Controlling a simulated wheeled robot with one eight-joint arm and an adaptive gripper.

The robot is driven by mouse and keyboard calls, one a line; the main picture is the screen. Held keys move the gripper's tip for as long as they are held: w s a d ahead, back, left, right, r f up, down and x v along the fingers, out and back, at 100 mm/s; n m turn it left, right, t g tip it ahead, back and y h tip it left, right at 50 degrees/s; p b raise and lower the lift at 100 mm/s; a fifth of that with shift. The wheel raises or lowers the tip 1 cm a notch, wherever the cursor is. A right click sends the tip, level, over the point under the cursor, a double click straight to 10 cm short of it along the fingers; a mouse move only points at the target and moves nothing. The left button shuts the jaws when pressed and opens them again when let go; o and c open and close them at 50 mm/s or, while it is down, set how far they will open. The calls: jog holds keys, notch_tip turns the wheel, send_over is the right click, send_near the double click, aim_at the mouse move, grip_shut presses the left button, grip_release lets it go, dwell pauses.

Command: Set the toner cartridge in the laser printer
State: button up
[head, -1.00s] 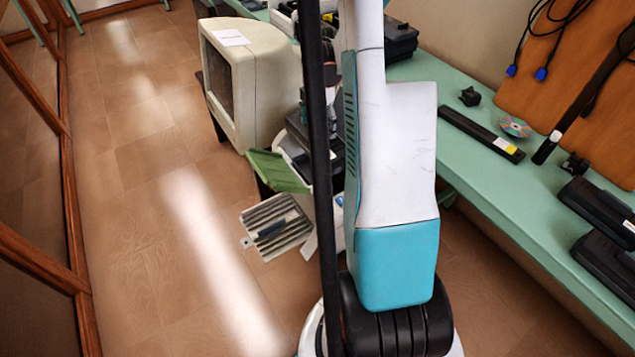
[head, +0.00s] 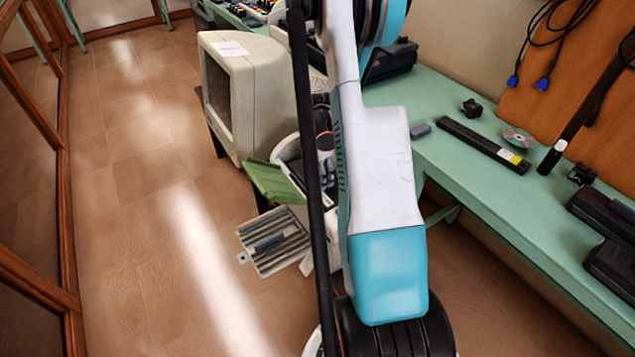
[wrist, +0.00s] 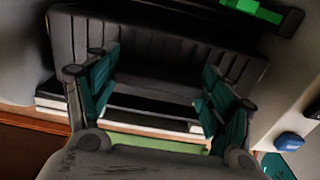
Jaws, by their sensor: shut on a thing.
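The laser printer (head: 283,150) is the pale machine behind my arm in the head view, with its green flap (head: 275,183) folded open. Its pale body also shows at the right edge of the wrist view (wrist: 297,75), with a blue button. My gripper (wrist: 157,85) shows its two teal fingers in the wrist view, shut on a dark ribbed body that I take for the toner cartridge (wrist: 155,38). The cartridge lies across the view, in or right at the printer's opening; how deep it sits I cannot tell. In the head view my arm hides most of this.
A grey slatted tray (head: 273,240) juts out below the flap. A beige monitor (head: 250,95) stands behind the printer. The green bench (head: 455,180) on the right holds a long black bar (head: 483,145), a disc (head: 518,137) and black boxes. The floor at left is clear.

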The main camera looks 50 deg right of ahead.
aim_at(317, 181)
jog(key=shift+f+b, duration=0.45)
jog(key=shift+f, duration=1.25)
jog(key=shift+f+b, duration=0.35)
jog(key=o, duration=2.1)
jog(key=shift+r, duration=0.1)
notch_tip(317, 181, up, 12)
jog(key=p, duration=0.4)
jog(key=shift+r, duration=0.25)
